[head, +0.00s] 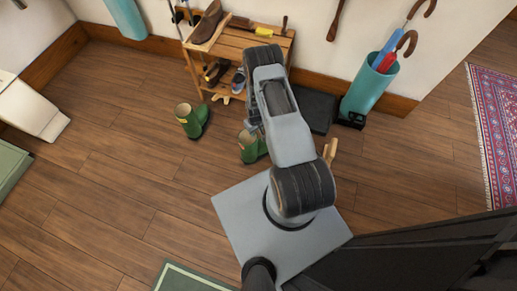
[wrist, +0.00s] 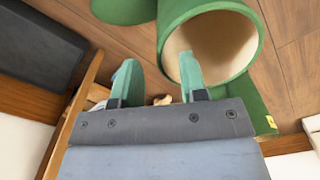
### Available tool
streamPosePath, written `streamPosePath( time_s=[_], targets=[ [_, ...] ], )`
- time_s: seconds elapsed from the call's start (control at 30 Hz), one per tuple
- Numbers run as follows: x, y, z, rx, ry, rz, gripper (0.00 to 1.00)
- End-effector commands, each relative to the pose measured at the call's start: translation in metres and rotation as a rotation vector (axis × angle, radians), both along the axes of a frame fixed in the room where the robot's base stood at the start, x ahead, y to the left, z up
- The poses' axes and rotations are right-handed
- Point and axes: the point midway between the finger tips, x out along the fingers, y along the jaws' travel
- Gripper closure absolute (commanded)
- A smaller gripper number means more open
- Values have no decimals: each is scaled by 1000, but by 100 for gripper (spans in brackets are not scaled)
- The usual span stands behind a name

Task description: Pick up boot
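Two green boots stand upright on the wooden floor in the head view, one on the left (head: 190,121) and one (head: 252,147) partly hidden by my arm. In the wrist view a boot's round open top (wrist: 252,45) faces the camera, showing a pale inside. My gripper (wrist: 157,68) is open with two teal fingers. The right finger overlaps the boot opening and the left finger is outside it, so the near wall of the boot appears between them. I cannot tell whether the finger is inside the boot or touching it. My gripper's fingers are hidden in the head view.
A wooden shoe rack (head: 237,42) with shoes and a brush stands against the wall. A teal umbrella stand (head: 368,88) is at the right, with a dark box (head: 316,110) beside it. A patterned rug (head: 492,125) lies far right. Floor left of the boots is clear.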

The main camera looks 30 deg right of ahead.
Motion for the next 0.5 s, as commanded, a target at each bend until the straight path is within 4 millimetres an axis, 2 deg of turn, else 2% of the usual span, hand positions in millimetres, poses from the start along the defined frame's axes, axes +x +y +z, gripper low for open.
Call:
streamPosePath(
  time_s=[0.3, 0.5],
  targets=[
    [-2, 2, -43, 1, 2, 0, 61],
    [-1, 1, -45, 0, 0, 0, 61]
  ],
)
